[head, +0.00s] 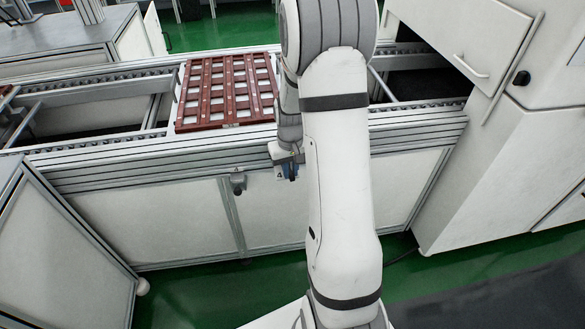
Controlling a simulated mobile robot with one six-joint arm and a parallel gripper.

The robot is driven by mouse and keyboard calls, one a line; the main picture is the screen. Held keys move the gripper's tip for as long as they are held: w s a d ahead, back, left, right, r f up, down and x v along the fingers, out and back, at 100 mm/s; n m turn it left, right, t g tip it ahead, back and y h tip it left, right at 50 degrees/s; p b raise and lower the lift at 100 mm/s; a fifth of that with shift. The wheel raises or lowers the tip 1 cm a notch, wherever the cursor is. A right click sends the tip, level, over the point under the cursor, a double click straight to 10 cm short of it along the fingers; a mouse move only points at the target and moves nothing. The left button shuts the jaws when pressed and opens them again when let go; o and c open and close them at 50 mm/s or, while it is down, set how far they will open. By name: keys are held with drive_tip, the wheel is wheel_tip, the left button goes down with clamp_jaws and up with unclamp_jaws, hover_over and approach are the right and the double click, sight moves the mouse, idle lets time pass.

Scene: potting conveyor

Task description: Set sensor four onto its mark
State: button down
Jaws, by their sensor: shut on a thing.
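My gripper (288,160) is at the front side of the conveyor, just left of my white arm. It is shut on a small dark and blue piece (291,172), which I take to be sensor four; its number is too small to read. The piece is in front of the conveyor's front panel, below the aluminium rail. I cannot tell whether it touches the conveyor. A small pale patch shows at its left, too small to make out. No mark can be made out; my gripper and arm cover part of the front.
A brown-red slotted tray (226,92) lies on the conveyor (150,165). A white cabinet (490,150) stands at the right, a framed panel (65,255) at the left. Green floor is free in front.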

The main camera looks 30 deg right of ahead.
drive_tip(key=shift+a+m, duration=0.35)
drive_tip(key=shift+m, duration=0.55)
drive_tip(key=shift+w, duration=0.1)
drive_tip(key=c, duration=1.4)
unclamp_jaws()
drive_tip(key=shift+r+p, duration=0.5)
drive_tip(key=shift+r, duration=3.4)
drive_tip(key=shift+a, duration=0.1)
